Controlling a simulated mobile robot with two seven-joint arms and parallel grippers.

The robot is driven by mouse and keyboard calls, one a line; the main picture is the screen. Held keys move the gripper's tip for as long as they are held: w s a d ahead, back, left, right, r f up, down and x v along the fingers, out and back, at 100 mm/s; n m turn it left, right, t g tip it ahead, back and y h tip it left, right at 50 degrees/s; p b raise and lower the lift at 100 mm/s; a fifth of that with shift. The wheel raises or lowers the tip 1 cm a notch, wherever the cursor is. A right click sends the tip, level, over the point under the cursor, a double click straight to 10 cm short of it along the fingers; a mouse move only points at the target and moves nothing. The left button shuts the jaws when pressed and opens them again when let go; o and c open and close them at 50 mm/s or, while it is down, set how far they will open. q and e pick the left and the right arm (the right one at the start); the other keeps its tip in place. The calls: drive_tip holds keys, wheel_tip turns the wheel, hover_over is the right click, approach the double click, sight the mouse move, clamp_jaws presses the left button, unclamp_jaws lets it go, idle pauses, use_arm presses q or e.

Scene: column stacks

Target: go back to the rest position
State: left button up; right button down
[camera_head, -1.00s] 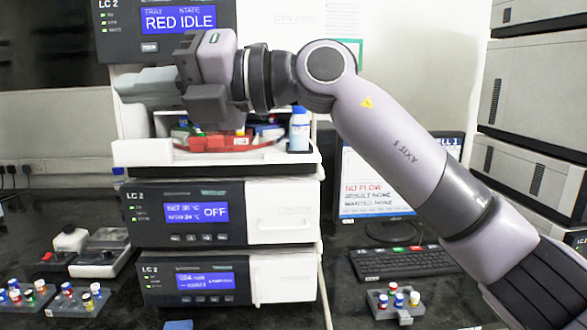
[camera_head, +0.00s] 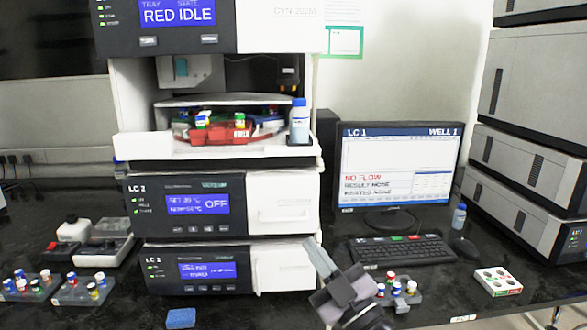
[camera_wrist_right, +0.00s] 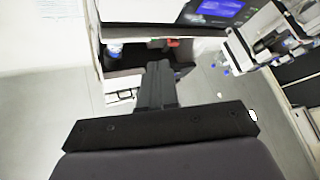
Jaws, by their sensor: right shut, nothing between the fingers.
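My right gripper (camera_head: 312,245) is low in the head view, in front of the right side of the lower LC 2 unit. Its pale fingers point up and to the left, and it is shut and empty. In the right wrist view the closed dark fingers (camera_wrist_right: 158,75) point toward the column stack, with nothing between them. Most of my right arm is out of the head view. My left gripper is not in view.
The LC stack (camera_head: 215,205) has an open bay with a red tray (camera_head: 222,133) of vials and a blue-capped bottle (camera_head: 299,122). Vial racks (camera_head: 398,293), a keyboard (camera_head: 400,250), a monitor (camera_head: 397,165) and a blue sponge-like block (camera_head: 181,318) stand on the dark bench.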

drive_tip(key=s+d+f+m+h, duration=0.2)
drive_tip(key=d+f+m+h, duration=0.1)
drive_tip(key=f, duration=0.4)
drive_tip(key=s+d+f+m+h, duration=0.2)
drive_tip(key=d+f+m+h, duration=0.15)
drive_tip(key=f, duration=0.25)
drive_tip(key=s+d+f+m+g+h, duration=0.2)
drive_tip(key=s+d+f+g, duration=0.2)
drive_tip(key=s+f, duration=0.5)
drive_tip(key=s+d+f+m+g+h+p, duration=0.1)
drive_tip(key=s+d+f+g, duration=0.3)
drive_tip(key=s+f, duration=0.6)
drive_tip(key=shift+s+d+f+m+h, duration=0.2)
drive_tip(key=shift+s+d+m+h, duration=0.6)
drive_tip(key=shift+s+d, duration=0.2)
